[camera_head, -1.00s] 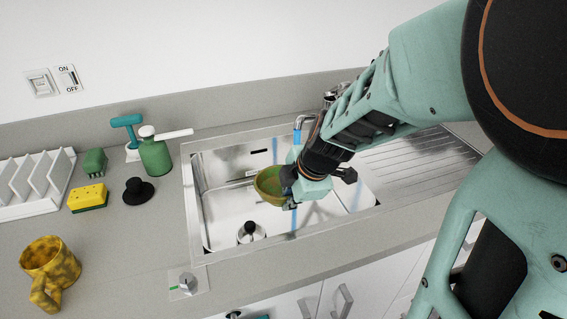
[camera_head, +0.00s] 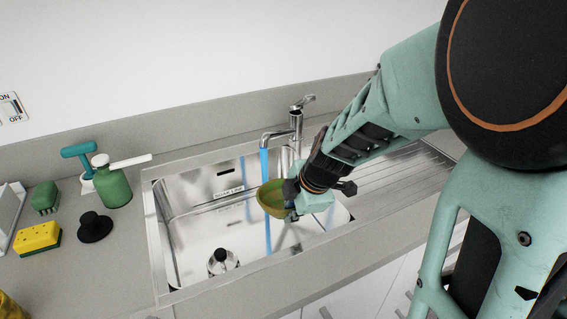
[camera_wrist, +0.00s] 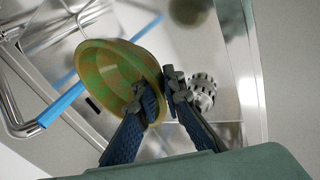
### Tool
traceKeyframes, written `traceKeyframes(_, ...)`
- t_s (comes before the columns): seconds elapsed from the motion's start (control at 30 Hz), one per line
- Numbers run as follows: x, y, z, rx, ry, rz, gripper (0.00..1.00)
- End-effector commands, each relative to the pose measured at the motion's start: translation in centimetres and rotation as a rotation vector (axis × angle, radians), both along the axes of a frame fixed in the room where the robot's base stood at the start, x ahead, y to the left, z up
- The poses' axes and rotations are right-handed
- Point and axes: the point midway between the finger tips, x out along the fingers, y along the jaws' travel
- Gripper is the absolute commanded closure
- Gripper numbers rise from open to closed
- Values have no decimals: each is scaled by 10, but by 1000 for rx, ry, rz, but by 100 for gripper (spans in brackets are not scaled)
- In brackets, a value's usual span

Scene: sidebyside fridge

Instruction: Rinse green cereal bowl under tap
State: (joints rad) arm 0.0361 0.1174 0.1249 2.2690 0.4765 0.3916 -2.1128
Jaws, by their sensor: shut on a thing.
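The green cereal bowl (camera_head: 273,198), green with yellowish-brown patches, is held tilted over the sink (camera_head: 160,238). My gripper (camera_head: 290,200) is shut on its rim at the bowl's right side. In the wrist view the two fingers of my gripper (camera_wrist: 160,100) pinch the rim of the bowl (camera_wrist: 110,72). The chrome tap (camera_head: 296,128) stands behind the sink, and a blue stream of water (camera_head: 265,165) falls from its spout. In the head view the stream meets the bowl's left edge; whether it enters the bowl is unclear. The stream also shows in the wrist view (camera_wrist: 62,104).
A steel drain basket (camera_head: 222,262) is in the sink's front left. Left of the sink are a black stopper (camera_head: 94,227), a yellow sponge (camera_head: 38,238), a green brush (camera_head: 45,197) and a green spray bottle (camera_head: 113,187). A ribbed drainboard (camera_head: 400,172) lies right.

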Motion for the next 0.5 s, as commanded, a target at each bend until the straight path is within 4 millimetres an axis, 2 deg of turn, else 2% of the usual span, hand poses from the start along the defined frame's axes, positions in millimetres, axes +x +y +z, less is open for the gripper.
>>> traceKeyframes(0.5, 53, 1, -7, 1, -2, -1, 100)
